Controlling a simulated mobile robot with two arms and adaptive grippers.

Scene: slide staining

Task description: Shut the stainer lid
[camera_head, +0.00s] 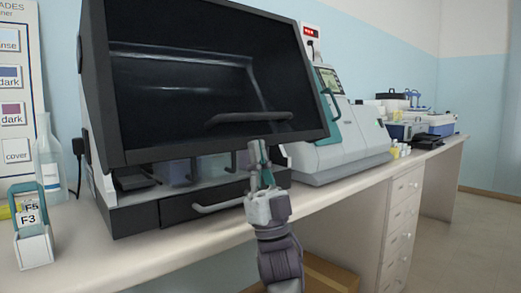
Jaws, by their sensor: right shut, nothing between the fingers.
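The stainer is a large box with a dark glass lid (180,70) in a black frame. The lid is tilted out, and a gap shows between its lower edge and the stainer base (135,215). Vessels show dimly in the gap. A dark bar handle (235,119) runs across the lower part of the lid. My right gripper (260,158) is shut and empty. It points up in front of the lid's lower edge, below the handle; I cannot tell whether it touches the lid. My left gripper is not in view.
A drawer with a pale handle (218,206) is in the base. A slide holder (34,240) and a flask (48,165) stand at left. A white and teal machine (340,135) stands at right, with other equipment farther along the bench (325,190). A cardboard box (325,275) lies below.

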